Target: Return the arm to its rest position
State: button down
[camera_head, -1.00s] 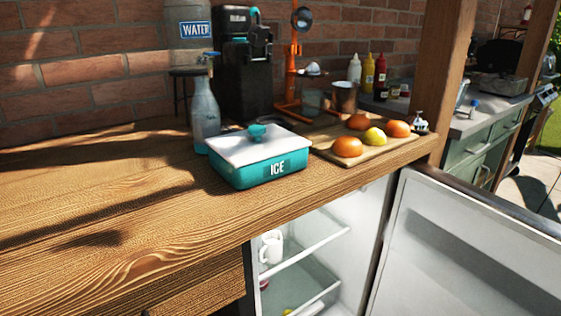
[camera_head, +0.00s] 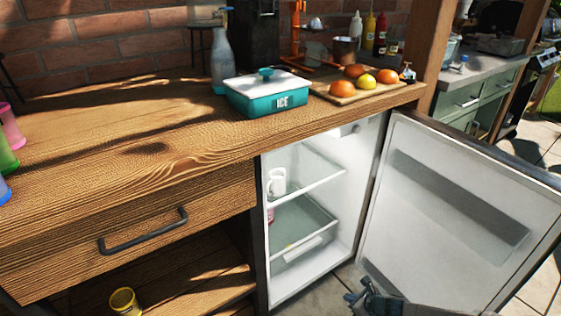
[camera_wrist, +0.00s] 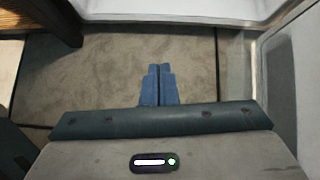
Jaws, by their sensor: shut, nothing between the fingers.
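My gripper (camera_wrist: 159,84) shows in the wrist view with its two blue fingers together and nothing between them. It points down over bare floor tiles. In the head view, part of my gripper and arm (camera_head: 372,298) shows at the bottom edge, in front of the open fridge door; its fingertips are hard to make out there.
The fridge door (camera_head: 450,215) stands wide open at the right, close to my arm. The open fridge (camera_head: 300,235) holds a white mug (camera_head: 277,182). Above is the wooden counter (camera_head: 130,130) with a teal ICE box (camera_head: 268,98). A yellow cup (camera_head: 124,302) is on the lower shelf.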

jog(key=s+a+r+n+g+h+p, duration=0.2)
jog(key=r+n+p, duration=0.45)
jog(key=r, duration=1.05)
jog(key=s+a+r+n+g+h+p, duration=0.1)
jog(key=s+r+n+g+p, duration=0.35)
jog(key=r, duration=1.15)
jog(key=s+a+r+n+h+p, duration=0.15)
jog(key=r+n+p, duration=0.6)
jog(key=r, duration=0.95)
jog(key=s+a+r+n+p, duration=0.1)
jog(key=s+r+n+p, duration=0.2)
jog(key=r, duration=0.6)
jog(key=s+a+r+n+t+p, duration=0.1)
jog(key=s+a+r+n+p, duration=0.1)
jog(key=s+r, duration=0.5)
jog(key=s+a+r+n+h+p, duration=0.1)
jog(key=s+r+n+p, duration=0.3)
jog(key=r, duration=0.6)
jog(key=shift+s+a+r+t, duration=0.4)
jog(key=shift+s+a, duration=0.1)
jog(key=shift+a, duration=0.2)
jog(key=shift+a, duration=0.15)
